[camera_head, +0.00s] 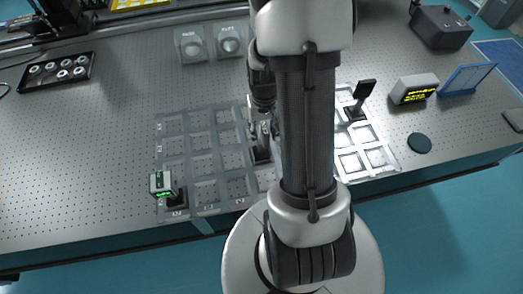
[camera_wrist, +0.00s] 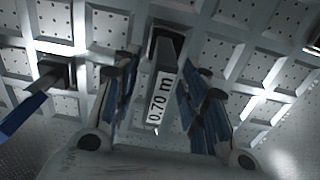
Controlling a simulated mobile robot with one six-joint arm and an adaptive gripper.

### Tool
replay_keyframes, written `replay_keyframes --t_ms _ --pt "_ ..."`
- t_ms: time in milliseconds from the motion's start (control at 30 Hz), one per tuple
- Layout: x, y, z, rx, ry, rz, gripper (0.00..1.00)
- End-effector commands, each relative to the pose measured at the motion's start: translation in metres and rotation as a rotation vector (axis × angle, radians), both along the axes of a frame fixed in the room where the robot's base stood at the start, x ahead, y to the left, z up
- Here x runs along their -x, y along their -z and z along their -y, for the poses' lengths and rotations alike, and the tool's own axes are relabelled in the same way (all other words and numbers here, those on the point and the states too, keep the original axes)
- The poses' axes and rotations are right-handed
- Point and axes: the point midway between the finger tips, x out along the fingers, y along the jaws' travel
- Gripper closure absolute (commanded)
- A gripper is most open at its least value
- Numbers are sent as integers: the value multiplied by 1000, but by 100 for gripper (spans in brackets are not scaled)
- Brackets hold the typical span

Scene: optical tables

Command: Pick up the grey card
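A slim grey piece labelled "0.70 m" (camera_wrist: 163,88) stands in a dark base between my fingers in the wrist view. I take it for the grey card, seen nearly edge-on. My gripper (camera_wrist: 160,68) is open, with one blue-padded finger on each side and visible gaps to the piece. In the head view, a grey upright (camera_head: 263,138) on a dark foot stands in the pale grid tray (camera_head: 203,168), just below my gripper. My arm hides part of the tray there.
A small box with a green display (camera_head: 161,182) stands at the tray's front left. A black card on a stand (camera_head: 364,90) is at the right. In the wrist view, a blue-edged piece (camera_wrist: 22,116) is left of my gripper. A dark disc (camera_head: 419,143) lies right of the tray.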

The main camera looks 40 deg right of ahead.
Motion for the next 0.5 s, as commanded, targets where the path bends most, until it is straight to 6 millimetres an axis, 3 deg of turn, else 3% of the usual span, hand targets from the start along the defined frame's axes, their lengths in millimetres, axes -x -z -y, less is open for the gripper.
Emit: replay_keyframes --t_ms 100,333,500 --pt "1 18 0 -1 0 -2 60" --pt "1 18 0 0 0 0 60" --pt "1 18 0 -1 0 -1 71"
